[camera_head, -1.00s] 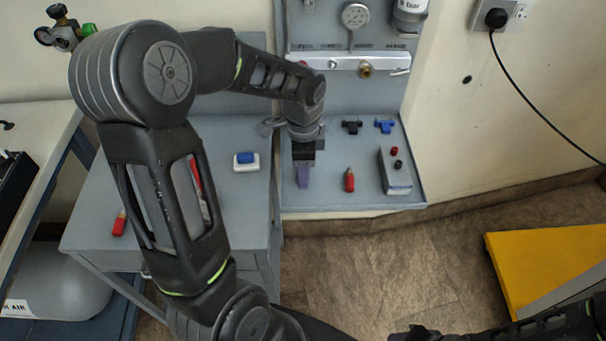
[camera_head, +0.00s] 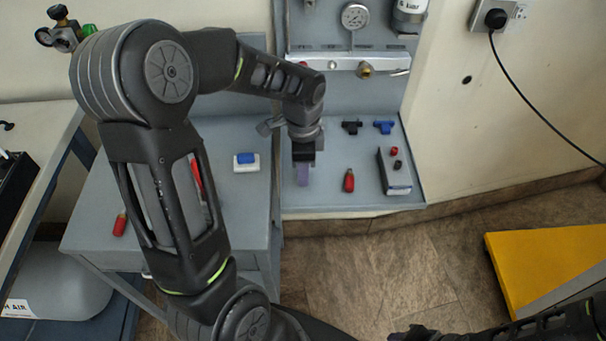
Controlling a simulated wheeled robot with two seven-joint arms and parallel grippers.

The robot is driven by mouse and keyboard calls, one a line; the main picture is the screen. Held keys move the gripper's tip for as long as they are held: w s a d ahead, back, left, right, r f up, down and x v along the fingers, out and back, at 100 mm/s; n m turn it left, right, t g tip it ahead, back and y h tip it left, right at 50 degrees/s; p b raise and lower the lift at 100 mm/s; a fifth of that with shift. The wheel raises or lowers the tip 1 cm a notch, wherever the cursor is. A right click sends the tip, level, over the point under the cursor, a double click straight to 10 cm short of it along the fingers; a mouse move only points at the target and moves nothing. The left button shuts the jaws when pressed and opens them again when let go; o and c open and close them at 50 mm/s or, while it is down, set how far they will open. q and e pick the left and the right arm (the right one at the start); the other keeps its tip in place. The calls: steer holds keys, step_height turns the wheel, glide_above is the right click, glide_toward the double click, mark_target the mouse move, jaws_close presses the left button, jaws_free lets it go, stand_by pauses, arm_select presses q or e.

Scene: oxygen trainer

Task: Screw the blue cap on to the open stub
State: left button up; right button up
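A small blue piece (camera_head: 246,158) sits on a white block on the grey cabinet; I cannot tell whether it is the blue cap. A brass fitting (camera_head: 365,69) sticks out of the white manifold bar (camera_head: 340,62) on the panel; I cannot tell whether it is the open stub. My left gripper (camera_head: 303,176) points down over the left part of the panel's shelf, below the manifold. Its purple-grey tip shows nearly edge-on, so its opening and anything in it are unclear. My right gripper (camera_head: 414,333) is dark and partly cut off at the bottom edge.
On the shelf (camera_head: 330,198) lie a red cylinder (camera_head: 349,180), a black tee piece (camera_head: 351,127), a blue tee piece (camera_head: 384,127) and a grey box (camera_head: 394,172) with small red and black caps. A gauge (camera_head: 354,16) is above. A yellow platform (camera_head: 550,260) stands right.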

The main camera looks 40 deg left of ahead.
arm_select(q)
jaws_close()
steer(key=shift+r, duration=0.1)
step_height(320, 180, up, 4)
steer(key=p, duration=0.3)
stand_by(0.7)
